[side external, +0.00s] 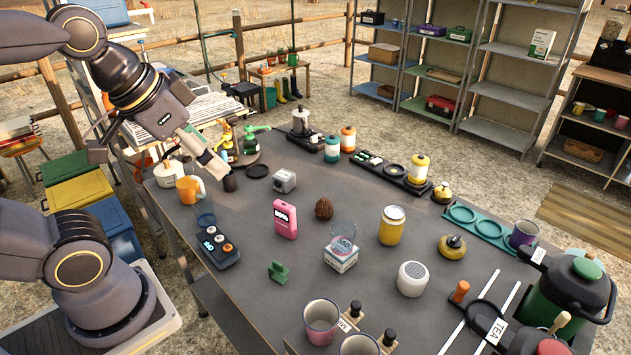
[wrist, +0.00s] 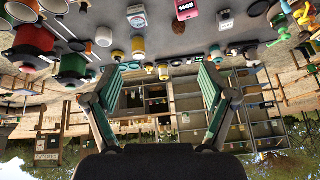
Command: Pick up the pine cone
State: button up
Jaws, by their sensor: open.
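My gripper (side external: 222,172) is above the table's left part in the side view, well apart from the pine cone. In the wrist view my gripper (wrist: 162,67) has its two fingers spread wide with nothing between them. That view is upside down and looks across the table toward the shelves.
A grey cube device (side external: 284,181) lies behind the pink box. A white round speaker (side external: 411,279) and green stand (side external: 278,272) are nearer. The table right behind the pine cone is bare.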

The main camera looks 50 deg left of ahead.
jog(key=w+r+m, duration=0.2)
jog(key=w+r, duration=0.3)
jog(key=w, duration=0.1)
jog(key=m+g, duration=0.3)
jog(key=g, duration=0.2)
send_over(324, 209)
jog(key=w, duration=0.1)
notch_tip(324, 209, down, 16)
jog(key=r, duration=0.1)
jog(key=shift+g, duration=0.5)
jog(key=f, duration=1.2)
jog(key=a+f, duration=0.1)
jog(key=f, duration=0.5)
jog(key=shift+a+f, duration=0.1)
jog(key=shift+f, duration=0.05)
jog(key=f, duration=0.5)
jog(key=shift+w+a+f, duration=0.1)
jog(key=shift+w+f, duration=0.15)
jog(key=shift+f, duration=0.1)
jog(key=c, duration=1.1)
